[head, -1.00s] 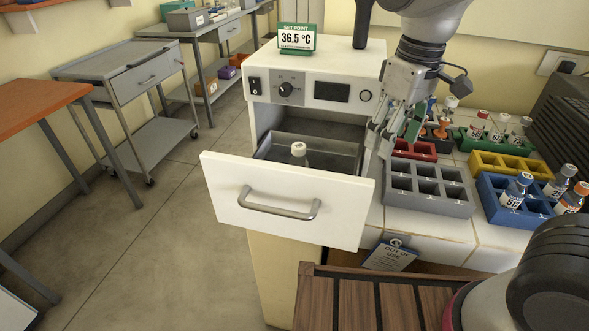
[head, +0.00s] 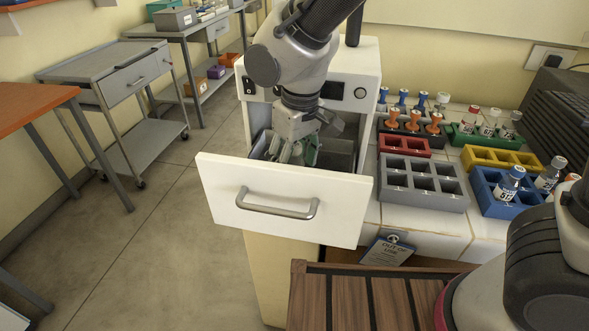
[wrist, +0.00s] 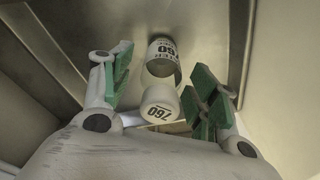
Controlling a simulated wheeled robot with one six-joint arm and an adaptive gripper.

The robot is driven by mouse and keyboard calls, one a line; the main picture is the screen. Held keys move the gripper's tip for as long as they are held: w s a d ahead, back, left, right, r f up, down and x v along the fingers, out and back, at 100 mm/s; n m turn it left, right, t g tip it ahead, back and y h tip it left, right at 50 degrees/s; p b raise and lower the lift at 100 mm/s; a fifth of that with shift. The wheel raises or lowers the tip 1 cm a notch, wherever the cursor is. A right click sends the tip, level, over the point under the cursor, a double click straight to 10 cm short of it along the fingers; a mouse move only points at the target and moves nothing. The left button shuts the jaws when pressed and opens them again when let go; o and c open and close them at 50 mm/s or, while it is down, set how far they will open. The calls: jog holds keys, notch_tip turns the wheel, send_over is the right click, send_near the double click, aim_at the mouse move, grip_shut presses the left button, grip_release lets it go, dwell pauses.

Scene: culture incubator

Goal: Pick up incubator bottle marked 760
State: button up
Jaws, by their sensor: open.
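The bottle marked 760 (wrist: 160,106) stands in the incubator drawer. In the wrist view its white cap, printed 760, is nearest the camera and its labelled body shows beyond it. My gripper (wrist: 162,88) is open, with one green-padded finger on each side of the bottle and visible gaps between pads and bottle. In the head view my gripper (head: 295,153) reaches down into the open drawer (head: 285,202), and it hides the bottle there.
The drawer's front panel and side walls stand close around my gripper. On the bench to the right are a grey rack (head: 423,184), a red rack (head: 404,146), a blue rack (head: 505,195) and a yellow rack (head: 500,160), some with bottles or stamp-like handles.

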jog(key=shift+f, duration=0.1)
jog(key=shift+c, duration=0.4)
jog(key=c, duration=1.1)
